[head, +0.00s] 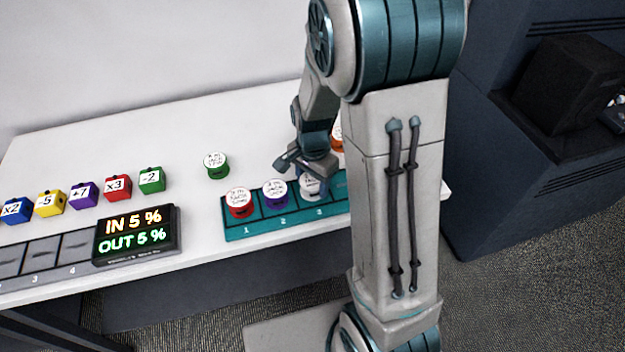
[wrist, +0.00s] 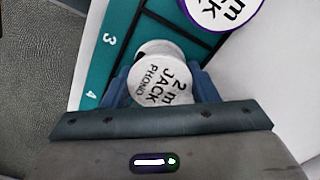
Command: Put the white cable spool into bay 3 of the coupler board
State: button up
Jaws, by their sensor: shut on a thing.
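The white cable spool (head: 313,187), with a round label reading "2 m JACK PHONO" in the wrist view (wrist: 160,82), is between the two fingers of my gripper (wrist: 163,88). My gripper (head: 308,176) is shut on it, at bay 3 of the teal coupler board (head: 263,231). The printed 3 shows beside it in the wrist view. I cannot tell whether the spool rests on the bay floor or is just above it. A red spool (head: 239,203) is in bay 1 and a purple spool (head: 275,193) is in bay 2. My arm hides the board's right part.
A green spool (head: 216,165) stands on the white table behind the board. An orange spool (head: 337,137) is partly hidden by my arm. Several coloured blocks and a display (head: 136,235) are at the left. Clear table lies around the green spool.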

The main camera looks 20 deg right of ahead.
aim_at(312, 179)
jog(key=o, duration=1)
notch_tip(312, 179, up, 11)
jog(key=s+r+n+t, duration=0.1)
jog(key=s+n, duration=0.2)
jog(key=s, duration=0.1)
jog(key=s+r+n+t, duration=0.1)
jog(key=s+r+n, duration=0.1)
jog(key=s+n, duration=0.2)
jog(key=s+r+n+t, duration=0.1)
jog(key=s+r+n, duration=0.1)
jog(key=s+n, duration=0.2)
jog(key=shift+s+r+p, duration=0.1)
jog(key=shift+s+p, duration=0.2)
jog(key=shift+s, duration=0.85)
